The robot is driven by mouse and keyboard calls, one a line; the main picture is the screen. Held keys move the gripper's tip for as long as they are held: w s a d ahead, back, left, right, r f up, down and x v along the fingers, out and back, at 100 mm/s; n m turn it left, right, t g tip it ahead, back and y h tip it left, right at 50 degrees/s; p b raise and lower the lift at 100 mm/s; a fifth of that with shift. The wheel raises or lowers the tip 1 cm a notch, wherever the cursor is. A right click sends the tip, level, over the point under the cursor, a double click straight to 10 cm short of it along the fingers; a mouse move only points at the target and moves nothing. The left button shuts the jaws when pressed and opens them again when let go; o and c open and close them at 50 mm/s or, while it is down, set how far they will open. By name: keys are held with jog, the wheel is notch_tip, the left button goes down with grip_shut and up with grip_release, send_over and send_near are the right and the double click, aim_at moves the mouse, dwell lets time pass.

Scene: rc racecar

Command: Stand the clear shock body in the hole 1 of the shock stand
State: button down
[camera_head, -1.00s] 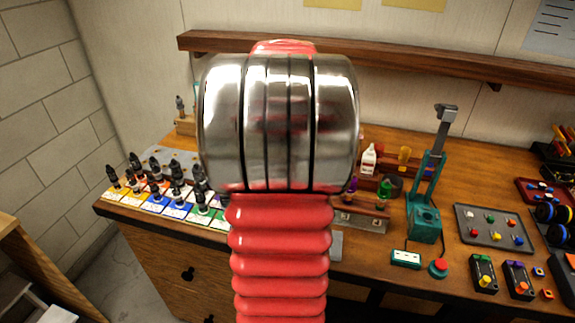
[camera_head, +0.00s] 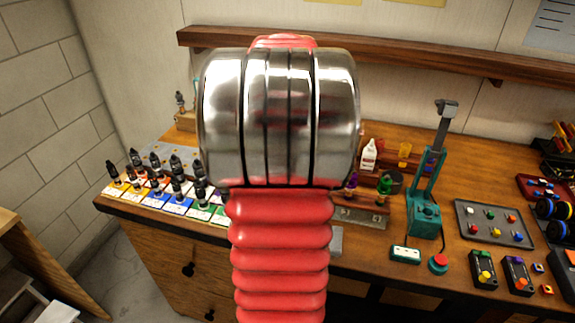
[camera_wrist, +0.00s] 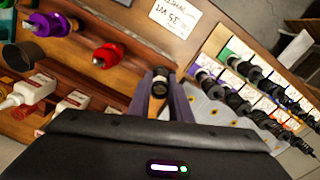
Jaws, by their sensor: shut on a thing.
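My gripper (camera_wrist: 161,103) shows in the wrist view, its two dark purple-grey fingers shut on the clear shock body (camera_wrist: 160,84), a small cylinder with a dark end and brownish tint. Its lower part is hidden by the gripper. The wooden shock stand (camera_wrist: 82,42) is left of the fingers in the wrist view, bearing a purple shock body (camera_wrist: 45,24) and a red shock body (camera_wrist: 108,55). I cannot tell which hole is hole 1. In the head view my arm hides the gripper; a purple (camera_head: 352,183) and a green shock body (camera_head: 384,188) show right of it.
Several black-capped shocks (camera_head: 177,167) stand on coloured cards at the bench's left. A teal press (camera_head: 424,215) and a grey parts tray (camera_head: 492,222) are at right. White bottles (camera_wrist: 28,93) are close to the gripper's left. A handwritten card (camera_wrist: 174,14) lies beyond the fingers.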

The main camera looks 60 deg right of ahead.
jog(key=shift+f, duration=1.1)
jog(key=c, duration=1.5)
grip_release()
jog(key=shift+c, duration=0.2)
jog(key=shift+r, duration=0.1)
notch_tip(320, 180, up, 14)
jog(key=shift+f, duration=0.2)
